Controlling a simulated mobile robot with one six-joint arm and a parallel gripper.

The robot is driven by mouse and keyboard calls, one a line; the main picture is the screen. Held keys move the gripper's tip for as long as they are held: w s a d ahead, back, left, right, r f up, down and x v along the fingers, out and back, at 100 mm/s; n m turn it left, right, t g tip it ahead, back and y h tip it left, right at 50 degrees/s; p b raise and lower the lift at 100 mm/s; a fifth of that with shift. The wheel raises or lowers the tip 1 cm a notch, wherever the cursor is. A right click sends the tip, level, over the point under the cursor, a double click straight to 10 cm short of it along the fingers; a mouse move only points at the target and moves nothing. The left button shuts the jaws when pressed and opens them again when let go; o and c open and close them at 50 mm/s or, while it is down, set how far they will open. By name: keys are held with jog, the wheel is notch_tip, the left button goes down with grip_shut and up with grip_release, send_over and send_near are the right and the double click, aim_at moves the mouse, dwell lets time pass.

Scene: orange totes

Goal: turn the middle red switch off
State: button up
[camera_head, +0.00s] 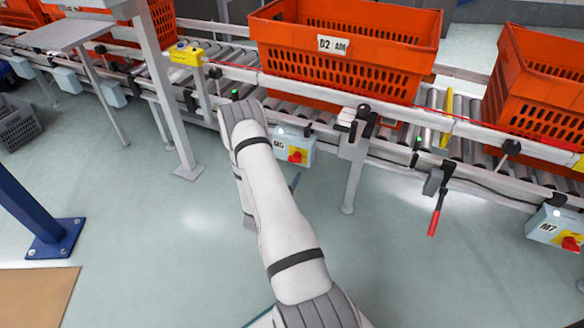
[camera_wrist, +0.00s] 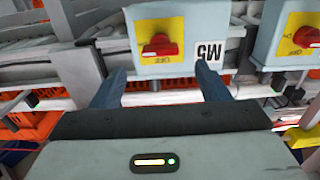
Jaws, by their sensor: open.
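A grey box with a red switch (camera_wrist: 160,46) on a yellow plate is straight ahead in the wrist view, upside down. Its label reads M5, and the red handle lies roughly crosswise. My gripper (camera_wrist: 160,80) is open, its two blue fingers apart, left and right of the switch and short of it, with nothing between them. In the head view, a red switch (camera_head: 297,155) on a grey box under the conveyor shows just right of my arm. My gripper is mostly hidden behind the arm there. Another red switch (camera_wrist: 306,38) is at the wrist view's right edge.
A further switch box (camera_head: 556,228), labelled M7, hangs at the right. A red-handled lever (camera_head: 434,222) hangs from the conveyor rail. Orange totes (camera_head: 345,55) stand on the rollers above. A conveyor leg (camera_head: 353,180) stands right of the near box. The floor in front is clear.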

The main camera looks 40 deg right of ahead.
aim_at(293, 162)
jog(key=b+x, duration=0.2)
jog(key=x, duration=0.4)
jog(key=shift+w+d+r, duration=0.1)
jog(key=shift+w+d, duration=0.05)
jog(key=shift+d, duration=0.05)
jog(key=c, duration=1)
